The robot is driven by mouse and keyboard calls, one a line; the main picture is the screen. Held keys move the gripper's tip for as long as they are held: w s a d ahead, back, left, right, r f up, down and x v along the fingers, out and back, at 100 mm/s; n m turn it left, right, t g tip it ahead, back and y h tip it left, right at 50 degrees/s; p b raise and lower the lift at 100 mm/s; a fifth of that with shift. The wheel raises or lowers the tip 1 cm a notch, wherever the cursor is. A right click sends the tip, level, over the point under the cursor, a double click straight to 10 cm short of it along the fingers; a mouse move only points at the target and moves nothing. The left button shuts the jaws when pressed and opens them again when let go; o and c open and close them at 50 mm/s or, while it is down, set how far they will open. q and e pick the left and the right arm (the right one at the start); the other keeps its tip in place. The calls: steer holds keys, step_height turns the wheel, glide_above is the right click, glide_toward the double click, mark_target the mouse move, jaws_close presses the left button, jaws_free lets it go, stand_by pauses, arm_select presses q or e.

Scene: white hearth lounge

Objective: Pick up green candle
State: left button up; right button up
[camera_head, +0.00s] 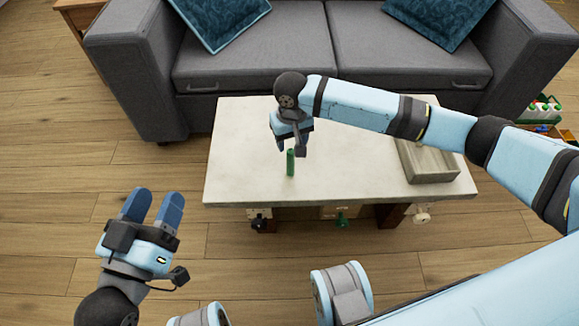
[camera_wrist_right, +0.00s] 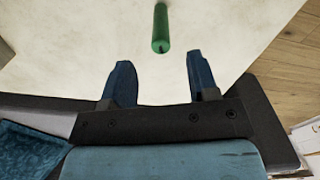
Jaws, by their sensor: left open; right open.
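The green candle (camera_head: 290,162) is a slim green cylinder on the pale table top (camera_head: 235,150), close to its front edge in the head view. In the right wrist view the candle (camera_wrist_right: 161,30) shows at the top, beyond the fingertips. My right gripper (camera_head: 290,146) is just above and behind the candle, open and empty; its two blue fingers also show in the right wrist view (camera_wrist_right: 158,72), with the candle lined up roughly between them but apart from them. My left gripper (camera_head: 154,205) is open and empty over the floor, left of the table.
A grey wooden tray (camera_head: 428,162) sits on the table's right side, below my right arm. A grey sofa (camera_head: 250,55) with teal cushions stands behind the table. Knobs line the table's front. A crate of bottles (camera_head: 541,110) is at the far right. The table's left part is clear.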

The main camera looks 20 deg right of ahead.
mark_target(291, 151)
step_height(291, 151, down, 3)
steer(key=shift+f+b, duration=0.1)
steer(key=shift+b, duration=0.3)
steer(key=f+b, duration=0.3)
steer(key=f, duration=0.1)
steer(key=shift+w+f, duration=0.1)
steer(key=shift+w, duration=0.25)
steer(key=shift+f+b, duration=0.35)
steer(key=shift+f, duration=0.15)
arm_select(q)
steer(key=shift+m+g, duration=0.7)
steer(key=shift+g, duration=0.1)
steer(key=f, duration=0.5)
steer(key=shift+w+f, duration=0.2)
steer(key=shift+w, duration=0.15)
arm_select(e)
steer(key=c, duration=1)
